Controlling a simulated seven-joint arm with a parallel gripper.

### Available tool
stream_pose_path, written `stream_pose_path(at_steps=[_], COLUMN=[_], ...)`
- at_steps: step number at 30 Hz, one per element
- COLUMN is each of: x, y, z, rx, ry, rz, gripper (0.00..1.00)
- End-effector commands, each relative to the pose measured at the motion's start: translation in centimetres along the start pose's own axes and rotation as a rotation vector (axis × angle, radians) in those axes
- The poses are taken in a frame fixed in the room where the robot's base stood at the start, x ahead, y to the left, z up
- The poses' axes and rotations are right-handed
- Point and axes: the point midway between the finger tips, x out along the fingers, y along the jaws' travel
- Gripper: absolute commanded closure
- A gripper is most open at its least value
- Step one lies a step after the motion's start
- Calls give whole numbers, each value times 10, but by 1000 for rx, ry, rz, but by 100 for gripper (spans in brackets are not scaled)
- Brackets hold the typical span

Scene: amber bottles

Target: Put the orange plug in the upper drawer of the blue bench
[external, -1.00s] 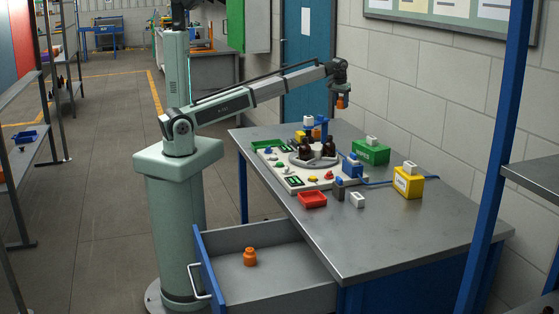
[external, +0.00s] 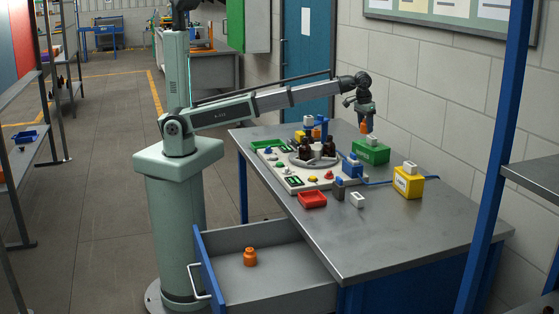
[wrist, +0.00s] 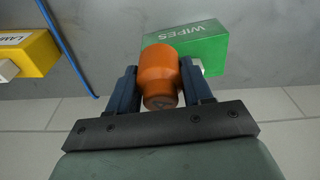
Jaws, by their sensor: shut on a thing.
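My gripper (external: 365,117) is shut on an orange plug (external: 364,128), held in the air above the back of the bench near the green box. In the wrist view the orange plug (wrist: 160,72) sits between the two dark fingers of the gripper (wrist: 160,80). A second, similar orange plug (external: 250,257) stands upright in the open drawer (external: 230,235) at the front left of the blue bench (external: 350,300). The drawer is pulled out, and its inside is otherwise bare.
A green WIPES box (external: 371,152) and yellow box (external: 408,185) stand at the bench's wall side. A white board (external: 292,177) with brown bottles and small parts fills the middle. A red tray (external: 312,199) lies near its front. The right-front bench top is clear.

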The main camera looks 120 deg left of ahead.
Motion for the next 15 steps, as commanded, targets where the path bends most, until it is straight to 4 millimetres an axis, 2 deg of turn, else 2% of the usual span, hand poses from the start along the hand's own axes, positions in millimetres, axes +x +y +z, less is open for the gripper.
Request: stream_pose_path(at_steps=[1, 3, 8, 15], x=[-2, -4, -10, -20], y=[19, 41, 88, 153], z=[14, 30, 69, 133], rx=[24, 51, 114, 209], ry=[0, 0, 1, 1], rz=[4, 8, 17, 32], gripper=[82, 82, 82, 82])
